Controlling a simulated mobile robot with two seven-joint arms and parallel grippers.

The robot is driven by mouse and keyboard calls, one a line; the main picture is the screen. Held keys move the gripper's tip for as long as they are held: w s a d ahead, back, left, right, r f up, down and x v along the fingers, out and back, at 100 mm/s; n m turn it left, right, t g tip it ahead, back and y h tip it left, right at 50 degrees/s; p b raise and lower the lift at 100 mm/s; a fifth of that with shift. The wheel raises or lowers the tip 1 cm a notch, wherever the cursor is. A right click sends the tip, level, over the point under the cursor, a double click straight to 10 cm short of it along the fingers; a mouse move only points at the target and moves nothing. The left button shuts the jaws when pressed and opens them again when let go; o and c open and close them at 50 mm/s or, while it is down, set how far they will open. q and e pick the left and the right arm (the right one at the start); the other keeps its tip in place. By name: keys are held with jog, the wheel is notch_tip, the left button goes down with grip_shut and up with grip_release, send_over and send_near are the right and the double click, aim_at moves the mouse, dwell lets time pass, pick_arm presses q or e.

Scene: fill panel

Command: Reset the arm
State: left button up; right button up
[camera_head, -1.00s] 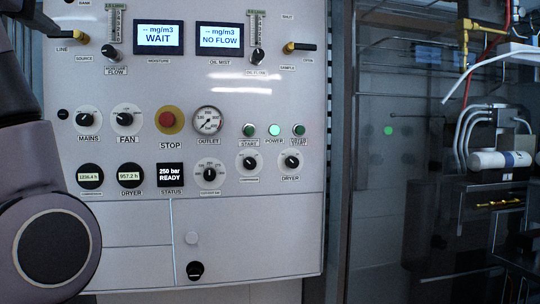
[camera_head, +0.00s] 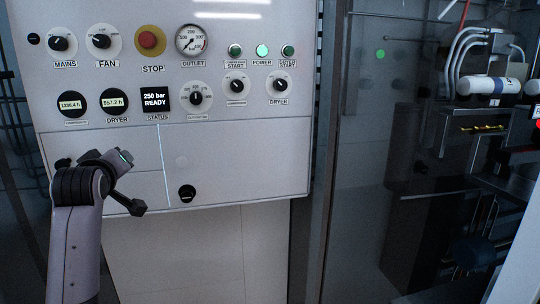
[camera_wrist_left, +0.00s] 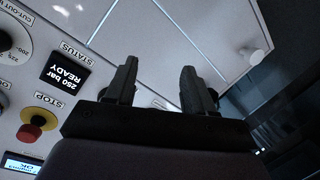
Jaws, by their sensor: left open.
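My left arm (camera_head: 75,240) rises at the lower left in the head view, in front of the lower part of the grey control panel (camera_head: 240,150). My left gripper (camera_head: 133,182) is at its upper end, beside the panel's lower left doors. In the left wrist view its two dark fingers (camera_wrist_left: 158,72) stand apart with nothing between them. The panel's lower face lies beyond them there. I cannot tell the exact gap to the panel. My right gripper is in neither view.
The panel carries a red STOP button (camera_head: 152,40), which also shows in the left wrist view (camera_wrist_left: 30,132), a status display (camera_head: 155,99) and several knobs. A black knob (camera_head: 187,193) sits low on it. Dark glass and pipework (camera_head: 490,75) stand right.

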pick_arm(q)
jog(key=s+d+f+m+g+h, duration=0.1)
jog(key=s+d+f+m, duration=0.2)
jog(key=f, duration=0.7)
jog(key=s+d+f+m+h, duration=0.1)
jog(key=s+f+m, duration=0.1)
jog(key=s+f, duration=0.5)
jog(key=s+d+f+m+g+h, duration=0.1)
jog(key=s+d+f+m, duration=0.15)
jog(key=f, duration=0.95)
jog(key=s+d+f+m+g+h, duration=0.1)
jog(key=s+d+f+m+h, duration=0.1)
jog(key=s+f, duration=0.5)
jog(key=s+d+f+m+g+h, duration=0.1)
jog(key=s+d+f+m, duration=0.2)
jog(key=s+f, duration=0.4)
jog(key=s+d, duration=0.1)
jog(key=s, duration=0.7)
jog(key=shift+s+f+h, duration=0.2)
jog(key=shift+f+h, duration=0.1)
jog(key=shift+h, duration=0.1)
